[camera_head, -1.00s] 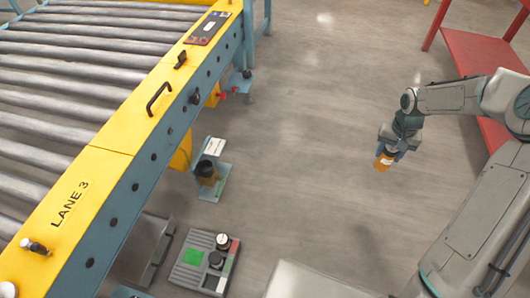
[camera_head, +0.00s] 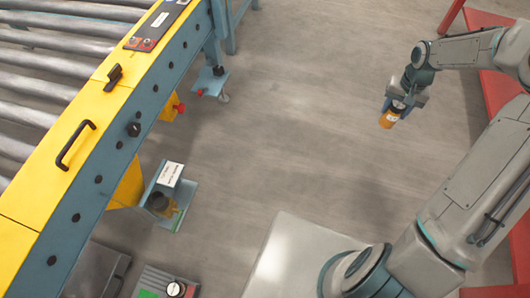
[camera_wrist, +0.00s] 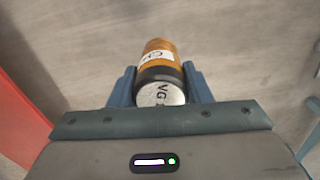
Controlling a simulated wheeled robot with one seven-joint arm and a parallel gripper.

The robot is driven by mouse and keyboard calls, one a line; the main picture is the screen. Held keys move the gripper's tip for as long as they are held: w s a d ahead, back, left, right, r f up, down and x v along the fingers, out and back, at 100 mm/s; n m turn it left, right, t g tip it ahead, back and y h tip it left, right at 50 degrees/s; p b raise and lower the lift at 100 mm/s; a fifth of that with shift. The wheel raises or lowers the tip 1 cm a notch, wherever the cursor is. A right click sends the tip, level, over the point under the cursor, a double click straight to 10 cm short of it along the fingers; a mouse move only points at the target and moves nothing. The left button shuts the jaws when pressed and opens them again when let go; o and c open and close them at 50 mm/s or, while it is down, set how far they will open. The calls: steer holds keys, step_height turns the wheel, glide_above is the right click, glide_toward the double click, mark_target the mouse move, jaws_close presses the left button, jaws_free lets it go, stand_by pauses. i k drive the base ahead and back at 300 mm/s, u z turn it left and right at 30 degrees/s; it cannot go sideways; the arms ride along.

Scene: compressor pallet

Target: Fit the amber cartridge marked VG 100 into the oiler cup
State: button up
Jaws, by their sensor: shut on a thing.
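My gripper (camera_head: 400,103) is shut on an amber cartridge (camera_head: 389,118) and holds it in free air, slightly tilted, at the right of the head view. In the wrist view the cartridge (camera_wrist: 160,62) sits between the two blue fingers, with a dark band and a pale end cap on which "VG" can be read; the rest of the marking is hidden. What looks like the oiler cup (camera_head: 160,202), dark-rimmed with an amber lower part, stands on a blue bracket (camera_head: 180,188) with a white label, beside the conveyor. The cartridge is well apart from it, to its right.
The roller conveyor with its yellow rail (camera_head: 40,170) fills the left, with a black handle (camera_head: 75,145) and knobs. A red table (camera_head: 490,25) stands at the right behind my arm. A grey box with a green patch (camera_head: 165,284) is at the bottom. Open floor lies between.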

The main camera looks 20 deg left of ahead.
mark_target(159, 200)
steer(key=u, duration=0.05)
steer(key=i, duration=0.6)
steer(key=u, duration=2.9)
